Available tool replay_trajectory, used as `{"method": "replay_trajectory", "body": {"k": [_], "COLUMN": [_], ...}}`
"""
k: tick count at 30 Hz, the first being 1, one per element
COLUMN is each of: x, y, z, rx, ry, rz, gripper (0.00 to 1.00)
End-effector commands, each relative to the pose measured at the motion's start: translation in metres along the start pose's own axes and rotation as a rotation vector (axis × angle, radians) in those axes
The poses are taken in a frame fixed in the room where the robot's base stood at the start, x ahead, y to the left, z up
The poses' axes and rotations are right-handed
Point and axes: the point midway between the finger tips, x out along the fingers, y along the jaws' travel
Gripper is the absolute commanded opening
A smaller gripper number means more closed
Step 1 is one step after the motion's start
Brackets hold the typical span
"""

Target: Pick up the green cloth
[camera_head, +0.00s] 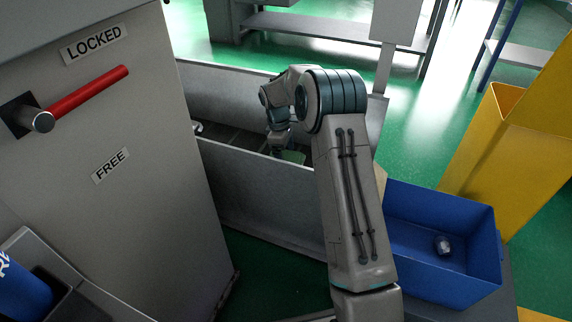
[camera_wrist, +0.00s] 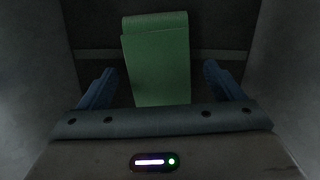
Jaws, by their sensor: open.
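The green cloth (camera_wrist: 158,58) lies flat and looks folded in the wrist view, with a fold line near its far edge. A small part of it (camera_head: 293,157) shows in the head view, inside the long grey trough, partly hidden by my arm. My gripper (camera_wrist: 160,88) is open, with one blue finger on each side of the cloth and a gap between each finger and the cloth's edge. Whether the fingertips are level with the cloth or above it I cannot tell.
Grey trough walls (camera_head: 255,190) rise close on both sides of my gripper. A grey cabinet with a red handle (camera_head: 88,92) stands at left. A blue bin (camera_head: 440,210) holding a small metallic item (camera_head: 443,246) is at right, near a yellow container (camera_head: 520,140).

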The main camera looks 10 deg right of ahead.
Motion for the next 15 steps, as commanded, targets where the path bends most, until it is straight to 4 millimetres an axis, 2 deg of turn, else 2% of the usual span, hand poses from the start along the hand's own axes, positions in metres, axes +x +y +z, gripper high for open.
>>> {"method": "replay_trajectory", "body": {"k": [1,7,8,12,13,15], "x": [0.0056,0.0045,0.0044,0.0044,0.0043,0.0042], "y": [0.0003,0.0005,0.0005,0.0005,0.0005,0.0005], "z": [0.0001,0.0004,0.0004,0.0004,0.0004,0.0003], "rx": [0.001,0.001,0.001,0.001,0.001,0.001], "ry": [0.0,0.001,0.001,0.001,0.001,0.001], "rz": [0.001,0.001,0.001,0.001,0.001,0.002], "gripper": [0.87,0.87,0.84,0.46,0.39,0.38]}}
